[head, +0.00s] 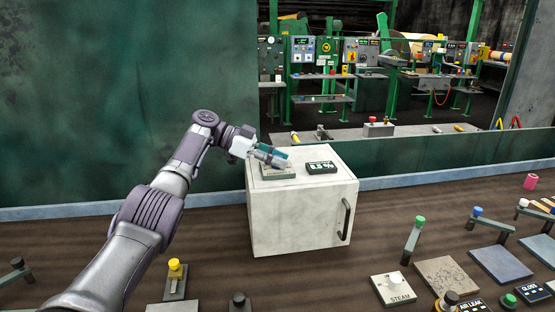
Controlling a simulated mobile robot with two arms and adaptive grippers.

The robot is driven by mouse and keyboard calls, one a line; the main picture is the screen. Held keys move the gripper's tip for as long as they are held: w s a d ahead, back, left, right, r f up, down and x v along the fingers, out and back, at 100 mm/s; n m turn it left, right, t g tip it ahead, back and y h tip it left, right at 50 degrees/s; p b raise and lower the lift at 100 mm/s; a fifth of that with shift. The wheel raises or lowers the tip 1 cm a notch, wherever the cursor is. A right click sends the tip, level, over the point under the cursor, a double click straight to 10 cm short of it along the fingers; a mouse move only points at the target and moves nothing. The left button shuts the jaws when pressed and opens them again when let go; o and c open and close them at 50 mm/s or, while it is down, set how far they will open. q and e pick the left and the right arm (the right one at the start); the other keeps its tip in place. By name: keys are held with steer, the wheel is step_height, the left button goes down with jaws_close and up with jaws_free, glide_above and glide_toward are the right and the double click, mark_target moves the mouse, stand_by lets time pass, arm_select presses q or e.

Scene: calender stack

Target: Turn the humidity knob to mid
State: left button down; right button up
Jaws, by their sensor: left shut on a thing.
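A white box (290,215) with a dark handle on its front stands on the brown surface. On its top lie a small pale plate (279,173) and, to the right, a dark display (321,168) with small light digits that end in a percent sign. My left gripper (272,156) reaches over the plate from the left. It is shut on the humidity knob at the plate, but the fingers hide the knob, so its pointer and setting cannot be read. My right gripper is not in view.
A yellow-topped switch (175,277) is at the front left. A green wall (100,100) rises behind my arm.

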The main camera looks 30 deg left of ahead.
arm_select(q)
steer(key=shift+f, duration=0.1)
stand_by(0.6)
steer(key=c, duration=0.9)
jaws_free()
steer(key=shift+o, duration=0.2)
steer(key=shift+n+t, duration=0.3)
